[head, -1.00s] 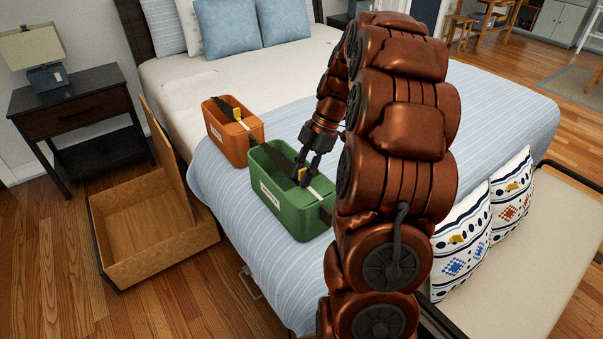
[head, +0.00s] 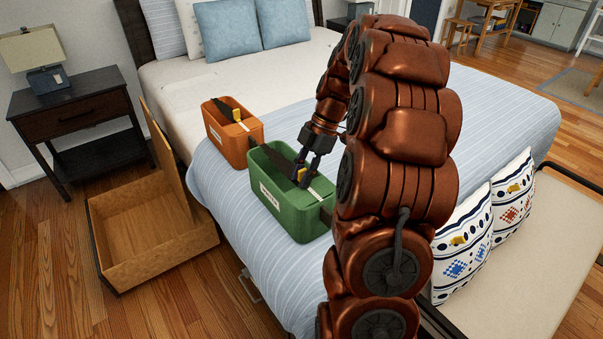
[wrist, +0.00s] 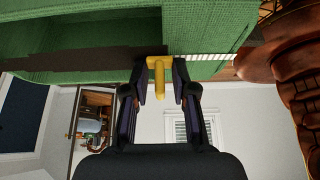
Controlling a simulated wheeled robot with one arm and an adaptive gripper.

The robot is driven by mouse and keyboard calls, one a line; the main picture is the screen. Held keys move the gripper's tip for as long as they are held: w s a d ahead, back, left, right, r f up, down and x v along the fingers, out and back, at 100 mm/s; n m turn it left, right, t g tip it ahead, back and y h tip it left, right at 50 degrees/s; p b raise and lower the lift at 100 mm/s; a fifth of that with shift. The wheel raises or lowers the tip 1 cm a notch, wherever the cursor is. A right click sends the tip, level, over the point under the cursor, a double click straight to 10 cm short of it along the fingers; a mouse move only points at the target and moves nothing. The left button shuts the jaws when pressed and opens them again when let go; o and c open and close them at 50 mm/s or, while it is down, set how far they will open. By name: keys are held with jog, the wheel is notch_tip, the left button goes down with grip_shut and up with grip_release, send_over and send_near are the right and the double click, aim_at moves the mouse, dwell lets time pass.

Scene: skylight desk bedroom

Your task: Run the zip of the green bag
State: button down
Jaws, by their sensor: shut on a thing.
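The green bag (head: 284,213) stands on the near end of the bed, with a label on its front side. A yellow zip pull (wrist: 158,66) sits on its top edge. My gripper (head: 304,180) reaches down to the bag's top and is shut on the pull. In the wrist view my gripper (wrist: 160,88) has one finger on each side of the pull. A dark strip (wrist: 90,60) runs left of the pull, and pale zip teeth (wrist: 208,57) show to its right. The bag's top shows an open gap on the left in the head view. My arm hides the bag's right end.
An orange bag (head: 229,138) with its own yellow pull stands just behind the green one on the bed (head: 400,130). An open wooden box (head: 150,240) is on the floor at left. Patterned cushions (head: 463,240) lie right of my arm.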

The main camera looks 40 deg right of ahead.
aim_at(261, 150)
jog(key=shift+w+d+f+b, duration=0.15)
jog(key=shift+w+b, duration=0.3)
jog(key=shift+w, duration=1.05)
jog(key=shift+w+d+r+b, duration=0.1)
jog(key=shift+w+b, duration=0.3)
jog(key=shift+w, duration=1.15)
jog(key=shift+w+b, duration=0.3)
jog(key=shift+w, duration=0.85)
jog(key=shift+w+d, duration=0.1)
jog(key=shift+w, duration=1.7)
jog(key=shift+w+d, duration=0.1)
jog(key=shift+w, duration=0.9)
jog(key=shift+w+d, duration=0.1)
jog(key=shift+w, duration=1.85)
